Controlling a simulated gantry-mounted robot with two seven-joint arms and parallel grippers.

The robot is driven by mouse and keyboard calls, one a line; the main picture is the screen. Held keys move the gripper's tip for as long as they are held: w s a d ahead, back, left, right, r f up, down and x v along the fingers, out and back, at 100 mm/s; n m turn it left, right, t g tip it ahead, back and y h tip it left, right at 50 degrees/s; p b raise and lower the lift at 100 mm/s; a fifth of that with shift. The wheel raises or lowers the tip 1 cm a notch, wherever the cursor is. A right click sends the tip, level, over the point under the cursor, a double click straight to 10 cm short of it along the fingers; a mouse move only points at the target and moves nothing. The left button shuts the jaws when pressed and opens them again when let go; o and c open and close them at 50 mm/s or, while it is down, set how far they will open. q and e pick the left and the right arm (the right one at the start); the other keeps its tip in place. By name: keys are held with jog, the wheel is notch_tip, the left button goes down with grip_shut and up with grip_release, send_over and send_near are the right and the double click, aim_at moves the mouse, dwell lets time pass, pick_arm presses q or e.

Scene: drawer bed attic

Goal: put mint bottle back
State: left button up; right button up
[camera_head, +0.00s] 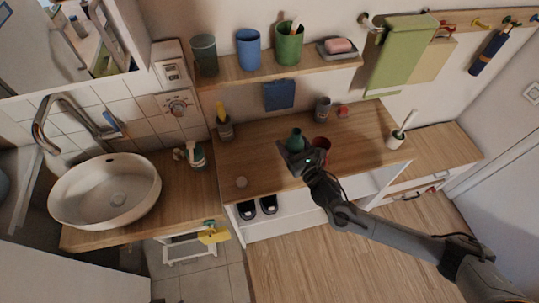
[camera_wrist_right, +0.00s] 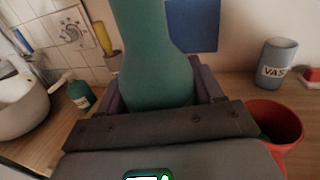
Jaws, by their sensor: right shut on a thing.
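The mint bottle (camera_head: 297,137) is teal-green with a narrow neck and a rounded body. It stands about upright over the wooden counter (camera_head: 265,165). My right gripper (camera_head: 292,153) is shut on its lower body. In the right wrist view the bottle (camera_wrist_right: 155,60) fills the space between the dark fingers (camera_wrist_right: 158,93), and its top is cut off. Its base is hidden by the gripper, so I cannot tell if it touches the counter. My left gripper is not in view.
A red cup (camera_head: 321,145) is close right of the gripper. A grey vase (camera_head: 322,108) stands behind. A labelled green bottle (camera_head: 196,156) stands by the sink (camera_head: 105,192). The shelf (camera_head: 270,73) above holds several cups. Counter left of the gripper is mostly clear.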

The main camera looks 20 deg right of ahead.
jog(key=shift+w+a+f+b, duration=0.4)
jog(key=shift+w+a+f, duration=0.5)
jog(key=shift+f, duration=0.5)
jog(key=shift+w+a+f+b, duration=0.4)
jog(key=shift+w+a+f, duration=0.55)
jog(key=shift+f, duration=0.5)
jog(key=shift+w+a+f+b, duration=0.4)
jog(key=shift+w+a+f, duration=0.3)
jog(key=shift+a+f, duration=0.55)
jog(key=shift+d+f, duration=0.15)
jog(key=shift+d, duration=0.1)
jog(key=shift+f, duration=0.1)
jog(key=o, duration=1.1)
